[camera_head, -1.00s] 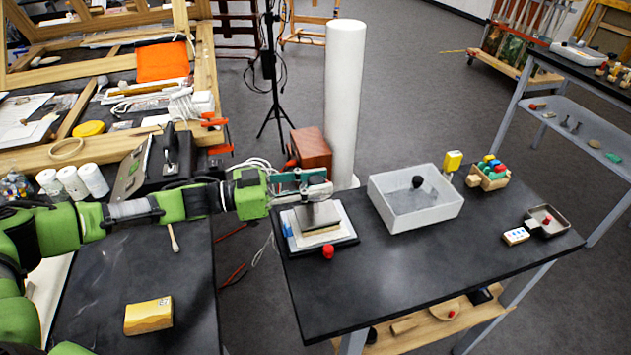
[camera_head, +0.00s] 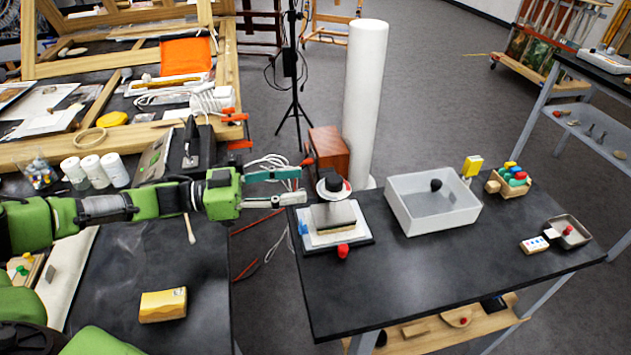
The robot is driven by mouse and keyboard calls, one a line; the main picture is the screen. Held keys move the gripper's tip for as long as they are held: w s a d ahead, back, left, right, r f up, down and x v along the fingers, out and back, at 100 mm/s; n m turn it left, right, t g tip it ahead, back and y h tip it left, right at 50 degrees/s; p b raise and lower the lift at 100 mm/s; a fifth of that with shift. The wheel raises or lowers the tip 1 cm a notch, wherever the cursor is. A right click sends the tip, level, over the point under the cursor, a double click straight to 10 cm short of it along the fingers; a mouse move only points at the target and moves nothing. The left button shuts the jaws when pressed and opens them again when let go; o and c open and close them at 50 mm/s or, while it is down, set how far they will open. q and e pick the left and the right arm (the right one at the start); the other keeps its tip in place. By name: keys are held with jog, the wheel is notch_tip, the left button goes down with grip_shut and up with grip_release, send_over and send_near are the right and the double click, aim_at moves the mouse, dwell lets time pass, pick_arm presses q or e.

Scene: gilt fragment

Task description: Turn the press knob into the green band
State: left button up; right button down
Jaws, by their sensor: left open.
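The press (camera_head: 335,213) stands on a dark base with a white sheet, at the left end of the black table. Its black knob (camera_head: 333,183) sits on top over a round white dial. The green band cannot be made out at this size. A red ball-like piece (camera_head: 343,251) is at the front edge of the base. My left gripper (camera_head: 303,186) is open and empty just left of the knob, its fingers one above the other and apart from the knob. My right gripper is not in view.
A grey-white bin (camera_head: 432,222) stands right of the press, with a wooden block holder (camera_head: 511,180) and a small tray (camera_head: 569,232) farther right. A white column (camera_head: 365,100) and brown box (camera_head: 329,150) are behind. The table's front middle is clear.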

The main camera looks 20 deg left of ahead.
pick_arm(q)
jog(key=v, duration=0.2)
jog(key=shift+s+a, duration=0.2)
jog(key=shift+a, duration=0.1)
